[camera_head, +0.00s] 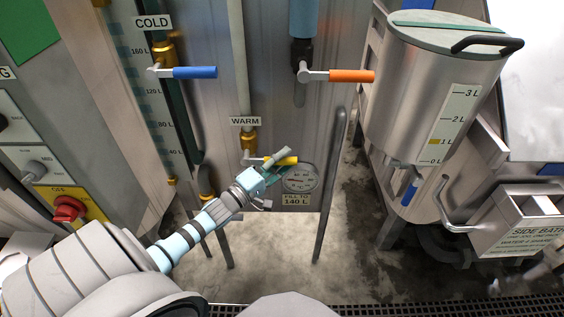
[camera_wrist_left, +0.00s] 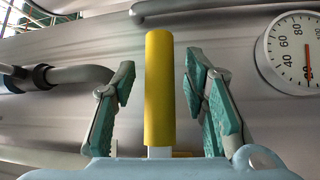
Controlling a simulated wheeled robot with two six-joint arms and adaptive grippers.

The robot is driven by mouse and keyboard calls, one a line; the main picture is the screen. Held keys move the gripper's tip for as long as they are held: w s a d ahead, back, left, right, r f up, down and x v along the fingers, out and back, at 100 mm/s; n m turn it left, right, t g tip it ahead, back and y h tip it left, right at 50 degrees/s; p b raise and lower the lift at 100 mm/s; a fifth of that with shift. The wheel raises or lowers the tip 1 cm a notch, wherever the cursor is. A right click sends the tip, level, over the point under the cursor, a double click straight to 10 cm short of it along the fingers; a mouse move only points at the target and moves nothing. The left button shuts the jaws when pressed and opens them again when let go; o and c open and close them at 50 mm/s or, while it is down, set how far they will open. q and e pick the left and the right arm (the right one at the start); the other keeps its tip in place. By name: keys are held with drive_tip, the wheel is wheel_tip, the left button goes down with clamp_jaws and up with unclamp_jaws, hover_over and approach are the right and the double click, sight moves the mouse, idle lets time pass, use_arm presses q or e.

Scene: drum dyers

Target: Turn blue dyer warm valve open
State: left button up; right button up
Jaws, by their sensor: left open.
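The warm valve has a brass body (camera_head: 249,143) under the WARM label (camera_head: 245,121) and a yellow lever handle (camera_head: 286,161) that points right. In the left wrist view the yellow handle (camera_wrist_left: 159,85) stands between the fingers of my left gripper (camera_wrist_left: 162,95), with a gap on each side. In the head view my left gripper (camera_head: 268,170) is at the handle and hides part of it. It is open and holds nothing. My right gripper is not in view.
The cold valve's blue handle (camera_head: 195,72) is up left, and an orange-handled valve (camera_head: 351,76) is up right. A round gauge (camera_head: 300,178) sits just right of my left gripper. A metal tank (camera_head: 430,95) stands right. A red knob (camera_head: 69,208) is at left.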

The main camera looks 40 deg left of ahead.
use_arm(q)
clamp_jaws()
